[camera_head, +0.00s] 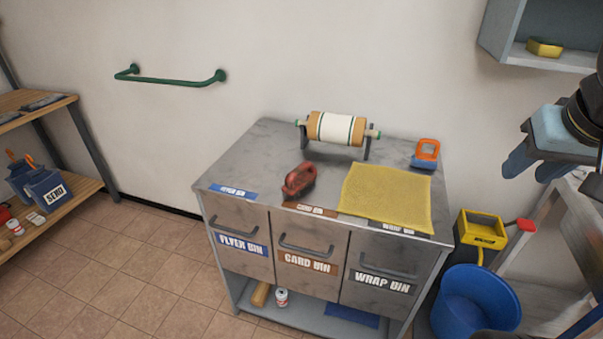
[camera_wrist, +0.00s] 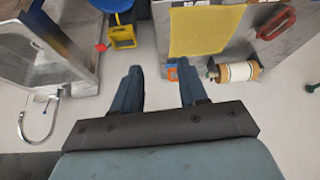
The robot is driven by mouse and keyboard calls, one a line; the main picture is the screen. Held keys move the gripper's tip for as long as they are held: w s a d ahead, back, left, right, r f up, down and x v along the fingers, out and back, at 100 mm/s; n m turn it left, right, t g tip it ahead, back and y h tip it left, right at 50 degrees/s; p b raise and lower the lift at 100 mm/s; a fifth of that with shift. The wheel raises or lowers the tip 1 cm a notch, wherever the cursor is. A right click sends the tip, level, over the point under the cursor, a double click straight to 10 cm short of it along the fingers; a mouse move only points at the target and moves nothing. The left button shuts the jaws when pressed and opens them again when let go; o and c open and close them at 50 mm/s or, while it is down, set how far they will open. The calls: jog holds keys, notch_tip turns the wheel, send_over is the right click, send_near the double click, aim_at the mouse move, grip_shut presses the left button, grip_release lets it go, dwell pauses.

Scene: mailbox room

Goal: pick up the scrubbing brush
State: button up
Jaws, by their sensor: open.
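An orange-and-blue item that looks like the scrubbing brush (camera_head: 426,153), with an orange loop handle on a blue base, stands on the grey cabinet top (camera_head: 262,150) at its back right corner. It also shows in the wrist view (camera_wrist: 171,74), small, beside the right fingertip and partly hidden by it. My gripper (camera_head: 516,165) is open and empty, up to the right of the brush in the head view and apart from it. Its two blue fingers (camera_wrist: 159,70) are spread in the wrist view.
On the cabinet are a yellow mat (camera_head: 388,195), a dark red item (camera_head: 298,180) and a paper roll on a stand (camera_head: 336,128). A blue bucket (camera_head: 476,305) and yellow box (camera_head: 481,230) are right of it. A wall shelf (camera_head: 550,58) hangs upper right.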

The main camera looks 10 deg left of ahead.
jog(key=shift+o, duration=0.2)
jog(key=shift+d, duration=0.1)
jog(key=shift+o, duration=0.9)
jog(key=shift+w, duration=0.1)
jog(key=shift+o, duration=0.3)
jog(key=shift+w+f, duration=0.1)
jog(key=shift+w, duration=0.05)
jog(key=w+a+f+n+g+h, duration=0.45)
jog(key=w+a+f+n, duration=0.2)
jog(key=w+n, duration=0.25)
jog(key=n+t+h, duration=0.3)
jog(key=n+t, duration=1.2)
jog(key=n, duration=0.7)
send_near(291, 177)
jog(key=x, duration=1.2)
jog(key=shift+w+a+f, duration=0.15)
jog(key=shift+w+f, duration=0.2)
grip_shut()
